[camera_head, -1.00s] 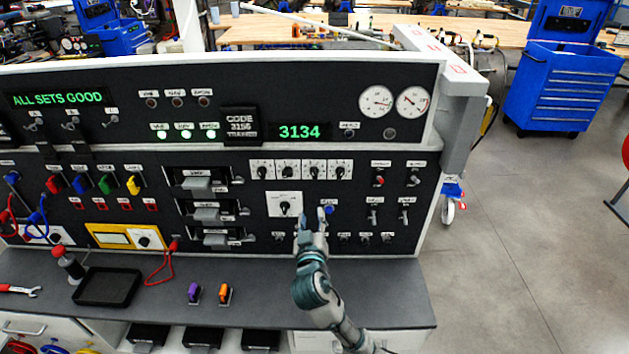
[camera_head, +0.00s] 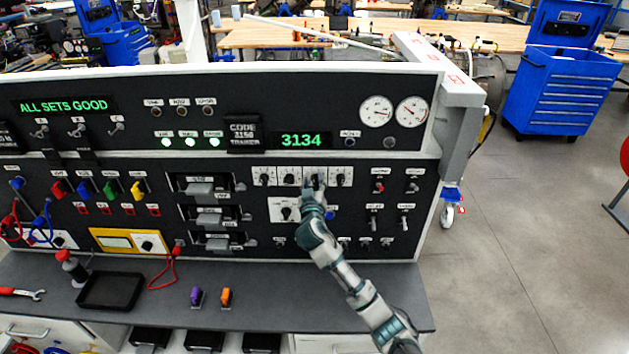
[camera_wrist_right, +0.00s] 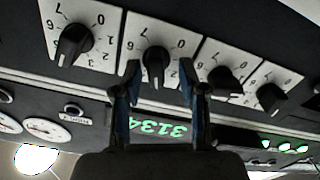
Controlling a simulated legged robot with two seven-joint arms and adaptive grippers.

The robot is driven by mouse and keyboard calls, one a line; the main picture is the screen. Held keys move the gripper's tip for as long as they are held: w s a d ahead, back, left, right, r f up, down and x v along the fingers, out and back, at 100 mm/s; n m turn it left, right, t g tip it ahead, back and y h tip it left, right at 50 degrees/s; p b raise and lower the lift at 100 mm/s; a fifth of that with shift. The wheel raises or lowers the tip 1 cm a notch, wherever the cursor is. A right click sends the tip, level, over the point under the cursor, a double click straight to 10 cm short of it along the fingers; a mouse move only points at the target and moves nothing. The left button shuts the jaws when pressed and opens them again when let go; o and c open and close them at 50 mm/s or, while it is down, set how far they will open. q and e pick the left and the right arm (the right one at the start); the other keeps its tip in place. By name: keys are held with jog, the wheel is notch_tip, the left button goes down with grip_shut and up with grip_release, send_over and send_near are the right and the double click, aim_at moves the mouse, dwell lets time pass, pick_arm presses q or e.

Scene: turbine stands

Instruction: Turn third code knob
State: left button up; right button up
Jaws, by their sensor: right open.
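Four dials in a row hold the black code knobs on white plates. The third code knob (camera_head: 316,179) is partly covered by my right gripper (camera_head: 313,188) in the head view. In the right wrist view, which looks upside down, the third knob (camera_wrist_right: 155,62) shows between the two open fingertips of my right gripper (camera_wrist_right: 160,76), one on each side. There is no clear contact. The fourth knob (camera_wrist_right: 75,44) is left of it there, the second knob (camera_wrist_right: 225,80) right. The green display (camera_head: 300,140) reads 3134. My left gripper is not in view.
A code plate (camera_head: 242,132) stands left of the display; its digits are hard to read. A larger single knob (camera_head: 286,212) sits below the row, with a blue button (camera_head: 330,215) beside it. Switches (camera_head: 378,188) lie to the right.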

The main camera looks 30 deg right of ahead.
jog(key=shift+w+a, duration=0.15)
jog(key=shift+d, duration=0.5)
grip_shut()
jog(key=shift+f, duration=0.1)
jog(key=shift+a+f+m+b, duration=0.1)
jog(key=shift+m+b, duration=0.4)
jog(key=shift+f+m+b, duration=0.1)
jog(key=shift+m+b, duration=0.8)
jog(key=shift+m, duration=0.2)
jog(key=m+b, duration=0.2)
jog(key=m, duration=0.1)
jog(key=shift+m, duration=0.3)
jog(key=m, duration=0.2)
jog(key=shift+d+m, duration=0.2)
jog(key=shift+m, duration=0.2)
jog(key=shift+m+b, duration=0.3)
jog(key=shift+m, duration=0.6)
jog(key=m, duration=0.3)
jog(key=shift+s+d, duration=0.1)
jog(key=shift+s, duration=0.1)
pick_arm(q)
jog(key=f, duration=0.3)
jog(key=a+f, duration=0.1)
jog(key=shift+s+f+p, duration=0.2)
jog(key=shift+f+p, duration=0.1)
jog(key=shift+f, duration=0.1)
pick_arm(e)
jog(key=shift+m, duration=0.7)
jog(key=shift+d, duration=0.1)
